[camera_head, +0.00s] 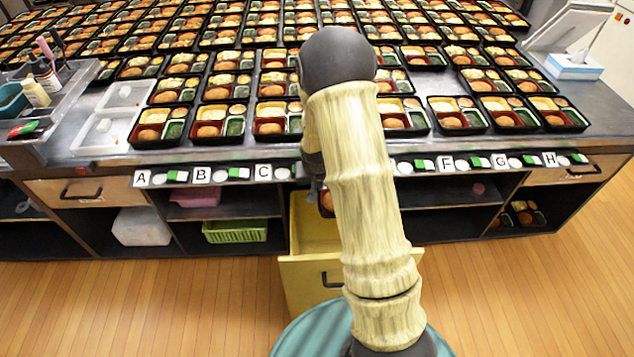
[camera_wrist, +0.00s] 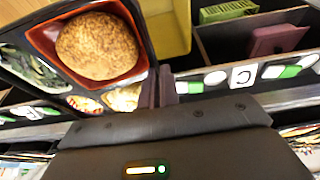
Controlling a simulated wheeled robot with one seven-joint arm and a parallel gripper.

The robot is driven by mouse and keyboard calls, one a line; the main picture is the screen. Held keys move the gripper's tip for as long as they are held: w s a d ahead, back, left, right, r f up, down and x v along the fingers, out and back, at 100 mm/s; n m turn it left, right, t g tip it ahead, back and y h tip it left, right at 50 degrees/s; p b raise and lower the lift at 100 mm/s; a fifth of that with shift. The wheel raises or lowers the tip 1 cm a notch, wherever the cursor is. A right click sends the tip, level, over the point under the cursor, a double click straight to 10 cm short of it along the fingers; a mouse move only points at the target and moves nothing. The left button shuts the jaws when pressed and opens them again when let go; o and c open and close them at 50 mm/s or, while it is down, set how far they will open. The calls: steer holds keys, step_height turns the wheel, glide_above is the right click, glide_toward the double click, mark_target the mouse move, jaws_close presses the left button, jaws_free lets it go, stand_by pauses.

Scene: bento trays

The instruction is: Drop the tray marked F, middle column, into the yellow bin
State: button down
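A black bento tray (camera_wrist: 150,45) with a round brown patty in a red compartment fills the left of the wrist view, with greens and other food in its other compartments. My gripper (camera_wrist: 166,88) is shut on the tray's edge. In the head view my arm hides most of the gripper and tray; a small piece of the tray (camera_head: 326,201) shows beside the arm, over the yellow bin. The yellow bin (camera_head: 312,284) is an open drawer-like box below the counter front, partly behind my arm. The bin (camera_wrist: 168,32) also shows beyond the tray in the wrist view. The F label (camera_head: 446,165) is on the counter edge.
Rows of filled bento trays (camera_head: 457,115) cover the counter. Lettered labels with green and white markers line its front edge. Open shelves below hold a green basket (camera_head: 235,231) and a pink bin (camera_head: 195,196). White empty trays (camera_head: 104,130) lie at the left.

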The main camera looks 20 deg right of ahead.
steer(key=shift+f, duration=0.4)
steer(key=c, duration=1.6)
jaws_free()
steer(key=shift+o, duration=0.2)
steer(key=v, duration=1.7)
steer(key=shift+r, duration=0.2)
steer(key=shift+s+a, duration=0.1)
